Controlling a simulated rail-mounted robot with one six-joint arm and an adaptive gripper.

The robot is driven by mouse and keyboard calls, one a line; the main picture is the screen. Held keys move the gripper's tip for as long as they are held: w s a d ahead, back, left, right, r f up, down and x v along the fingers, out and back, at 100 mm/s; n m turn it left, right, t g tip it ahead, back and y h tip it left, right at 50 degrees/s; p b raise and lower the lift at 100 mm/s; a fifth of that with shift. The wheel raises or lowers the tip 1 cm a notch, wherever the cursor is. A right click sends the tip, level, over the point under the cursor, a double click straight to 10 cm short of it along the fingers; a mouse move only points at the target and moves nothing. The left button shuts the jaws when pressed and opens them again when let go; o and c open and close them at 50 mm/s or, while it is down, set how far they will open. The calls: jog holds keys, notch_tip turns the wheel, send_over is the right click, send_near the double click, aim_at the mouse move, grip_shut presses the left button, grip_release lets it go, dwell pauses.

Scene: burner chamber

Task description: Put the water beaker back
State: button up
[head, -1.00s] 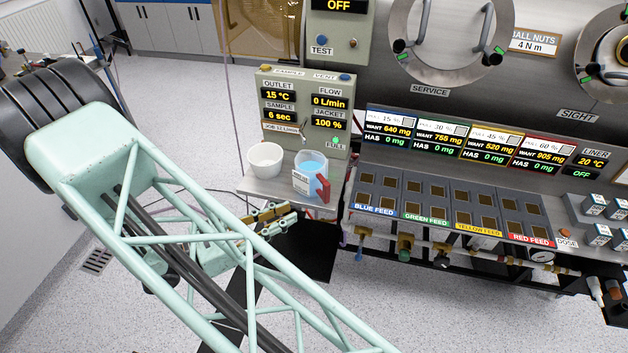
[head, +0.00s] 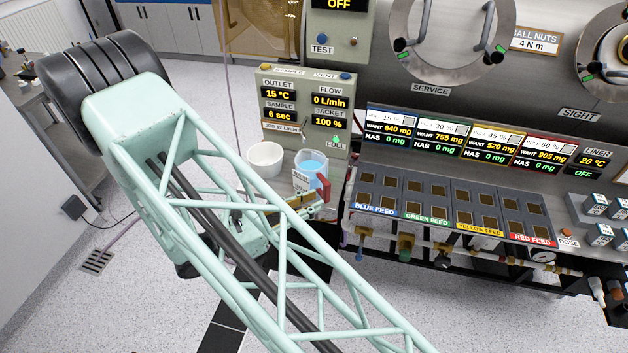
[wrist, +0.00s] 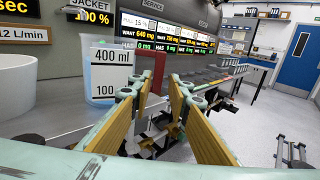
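The water beaker (head: 311,164) holds blue water and stands upright on the pale shelf beside the panel. Its red handle (head: 323,187) faces the front right. In the wrist view the beaker (wrist: 103,75) shows a 400 ml label, and its red handle (wrist: 150,66) rises just beyond the left fingertip. My gripper (wrist: 161,88) is open, its two yellow-padded fingers apart and nothing held between them. In the head view my gripper (head: 305,205) is at the shelf's front edge, close to the handle and partly hidden by my arm. Whether a finger touches the handle I cannot tell.
A white bowl (head: 265,160) stands left of the beaker; its side also fills the left of the wrist view (wrist: 14,85). The control panel (head: 303,112) rises behind them. The feed blocks (head: 450,208) lie to the right. The floor left of the shelf is open.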

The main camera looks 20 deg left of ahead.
aim_at(324, 196)
jog(key=shift+w+d, duration=0.25)
jog(key=shift+w, duration=0.05)
jog(key=shift+b+x, duration=0.4)
jog(key=shift+x, duration=2.05)
jog(key=shift+w+a, duration=0.1)
jog(key=shift+c, duration=0.2)
grip_shut()
